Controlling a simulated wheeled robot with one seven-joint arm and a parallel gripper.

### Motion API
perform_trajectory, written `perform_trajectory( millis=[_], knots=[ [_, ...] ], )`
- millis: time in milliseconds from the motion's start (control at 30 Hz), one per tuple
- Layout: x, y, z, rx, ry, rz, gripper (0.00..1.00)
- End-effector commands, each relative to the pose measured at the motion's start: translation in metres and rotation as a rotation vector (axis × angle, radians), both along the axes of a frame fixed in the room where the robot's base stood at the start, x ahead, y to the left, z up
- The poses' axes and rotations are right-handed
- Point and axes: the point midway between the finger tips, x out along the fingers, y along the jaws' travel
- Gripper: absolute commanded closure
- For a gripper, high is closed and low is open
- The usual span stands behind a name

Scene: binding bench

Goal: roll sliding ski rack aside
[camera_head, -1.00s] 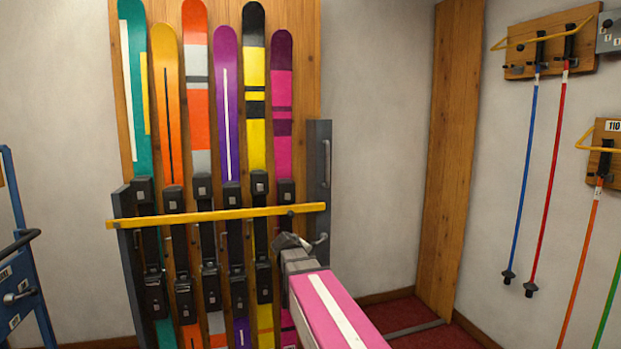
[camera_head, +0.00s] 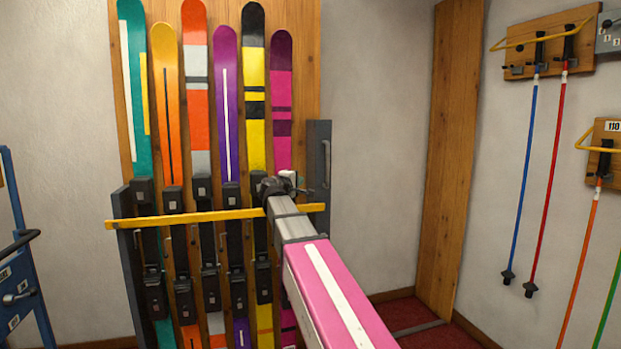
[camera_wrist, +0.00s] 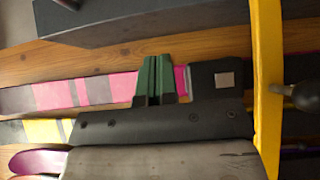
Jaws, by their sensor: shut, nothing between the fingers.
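The ski rack (camera_head: 319,222) stands against the wall, with a wooden back panel, dark side posts and a yellow crossbar (camera_head: 150,219). Several colored skis stand upright in it. A vertical handle (camera_head: 326,164) is on its right post. My gripper is beside the top of the pink ski's binding, left of that handle, and my arm passes in front of the crossbar. In the wrist view my gripper (camera_wrist: 155,80) has green fingers shut and empty over the pink ski (camera_wrist: 100,90). The dark post (camera_wrist: 150,22) and part of a handle (camera_wrist: 68,4) show at the top there.
A blue frame (camera_head: 25,265) with a black grip stands at the left edge. Ski poles (camera_head: 545,170) hang from wooden boards on the right wall. Red floor with a grey strip (camera_head: 417,329) shows right of the rack, beside a wooden wall panel (camera_head: 452,160).

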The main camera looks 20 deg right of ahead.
Motion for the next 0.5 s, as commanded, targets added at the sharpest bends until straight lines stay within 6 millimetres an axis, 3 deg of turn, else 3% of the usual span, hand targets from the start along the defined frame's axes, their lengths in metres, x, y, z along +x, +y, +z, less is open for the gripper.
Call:
perform_trajectory(
  millis=[267,500],
  knots=[
    [0.002,-0.001,-0.001,0.002,0.001,0.0,1.0],
    [0.017,-0.014,-0.001,0.002,0.001,0.0,1.0]
  ],
)
